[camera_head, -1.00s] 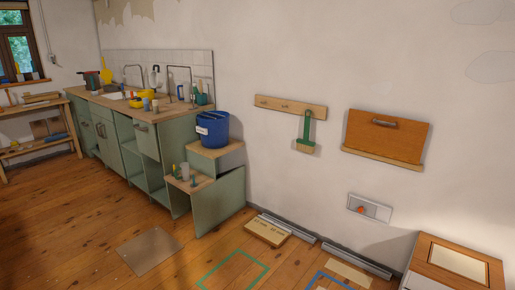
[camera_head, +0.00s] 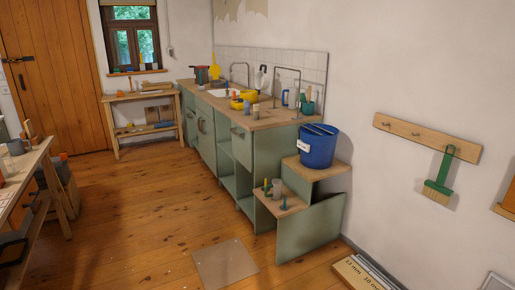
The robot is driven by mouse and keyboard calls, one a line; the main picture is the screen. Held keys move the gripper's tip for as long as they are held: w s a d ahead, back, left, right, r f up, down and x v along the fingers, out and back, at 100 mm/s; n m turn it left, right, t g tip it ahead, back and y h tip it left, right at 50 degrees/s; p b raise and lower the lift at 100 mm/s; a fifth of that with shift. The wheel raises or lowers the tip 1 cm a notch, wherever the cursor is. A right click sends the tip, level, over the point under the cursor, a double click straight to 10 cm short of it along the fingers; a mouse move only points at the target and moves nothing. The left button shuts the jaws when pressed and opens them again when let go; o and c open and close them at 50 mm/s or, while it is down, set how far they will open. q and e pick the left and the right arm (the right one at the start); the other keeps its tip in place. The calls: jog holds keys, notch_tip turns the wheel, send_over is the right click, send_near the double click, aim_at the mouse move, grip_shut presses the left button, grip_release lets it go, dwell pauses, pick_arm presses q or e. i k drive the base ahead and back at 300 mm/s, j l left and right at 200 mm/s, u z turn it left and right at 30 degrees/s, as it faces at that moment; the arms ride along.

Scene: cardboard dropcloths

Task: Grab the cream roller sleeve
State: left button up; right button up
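I cannot make out a cream roller sleeve for certain in the head view. Small upright items (camera_head: 277,190) stand on the low shelf at the near end of the green kitchen counter (camera_head: 262,119), too small to identify surely. Several tools lie on the workbench (camera_head: 22,180) at the left edge, also too small to tell apart. Neither of my grippers shows in the view.
A blue bucket (camera_head: 317,147) stands on a raised step at the counter's end. A green brush (camera_head: 438,178) hangs from a wall rail (camera_head: 425,137). A small wooden table (camera_head: 140,124) stands under the window. The floor (camera_head: 150,210) between workbench and counter is mostly clear, with a flat panel (camera_head: 225,263) on it.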

aim_at(256, 106)
jog(key=i+j+u, duration=0.1)
jog(key=i, duration=0.55)
jog(key=i+j, duration=0.15)
jog(key=i, duration=0.45)
jog(key=i+j, duration=0.25)
jog(key=i, duration=0.15)
jog(key=i+z, duration=0.1)
jog(key=z, duration=0.3)
jog(key=i+j+z, duration=0.1)
jog(key=z, duration=0.3)
jog(key=i+j+z, duration=0.15)
jog(key=j, duration=0.15)
jog(key=i+j+z, duration=0.15)
jog(key=j, duration=0.15)
jog(key=i+j+z, duration=0.15)
jog(key=j, duration=0.15)
jog(key=i+j, duration=0.15)
jog(key=j, duration=0.35)
jog(key=i+j+z, duration=0.15)
jog(key=j, duration=0.35)
jog(key=i+j, duration=0.15)
jog(key=j, duration=0.4)
jog(key=i+j+z, duration=0.15)
jog(key=j, duration=0.35)
jog(key=i+j, duration=0.1)
jog(key=j, duration=0.45)
jog(key=z, duration=0.05)
